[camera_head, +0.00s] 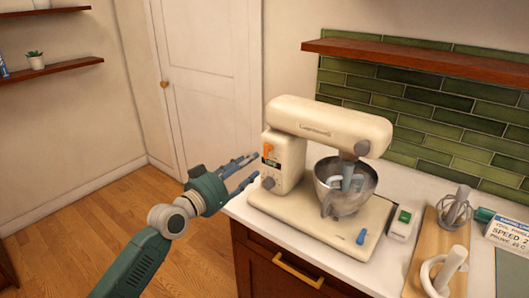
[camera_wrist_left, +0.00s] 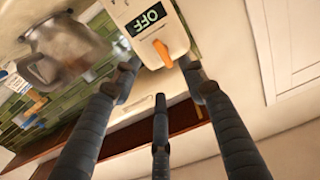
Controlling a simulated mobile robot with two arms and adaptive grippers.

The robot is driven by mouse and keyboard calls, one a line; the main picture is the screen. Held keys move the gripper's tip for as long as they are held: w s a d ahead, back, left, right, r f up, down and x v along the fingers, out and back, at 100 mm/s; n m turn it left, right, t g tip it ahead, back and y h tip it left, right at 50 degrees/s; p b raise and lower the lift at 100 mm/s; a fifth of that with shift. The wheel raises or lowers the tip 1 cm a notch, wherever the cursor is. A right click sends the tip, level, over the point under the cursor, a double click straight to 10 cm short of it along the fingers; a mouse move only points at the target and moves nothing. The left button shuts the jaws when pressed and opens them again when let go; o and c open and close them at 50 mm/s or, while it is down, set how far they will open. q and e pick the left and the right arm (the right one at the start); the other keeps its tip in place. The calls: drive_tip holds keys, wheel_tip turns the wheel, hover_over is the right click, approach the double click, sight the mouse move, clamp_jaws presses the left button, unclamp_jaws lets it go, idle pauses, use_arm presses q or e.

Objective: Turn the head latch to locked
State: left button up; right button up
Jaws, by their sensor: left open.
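The cream stand mixer (camera_head: 330,122) stands on the counter with its head level over the metal bowl (camera_head: 356,197). An orange lever (camera_head: 267,149) is on the side of its column, by a dark display (camera_head: 271,161) and a round knob (camera_head: 268,183). In the left wrist view the orange lever (camera_wrist_left: 162,52) shows slanted, beside the display reading OFF (camera_wrist_left: 146,19). My left gripper (camera_head: 250,169) is open and empty, close to the column's left side. In the left wrist view its spread fingers (camera_wrist_left: 160,80) point at the lever. Contact cannot be told.
A green-button box (camera_head: 401,224), a wooden board (camera_head: 421,262) with attachments, and a sign (camera_head: 510,235) lie to the right. A shelf (camera_head: 430,63) hangs above. Floor is free at the left.

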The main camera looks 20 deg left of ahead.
sight(266, 153)
use_arm(q)
drive_tip(key=p+x, duration=0.1)
drive_tip(key=x, duration=0.7)
drive_tip(key=shift+w+f, duration=0.15)
drive_tip(key=shift+w, duration=0.25)
clamp_jaws()
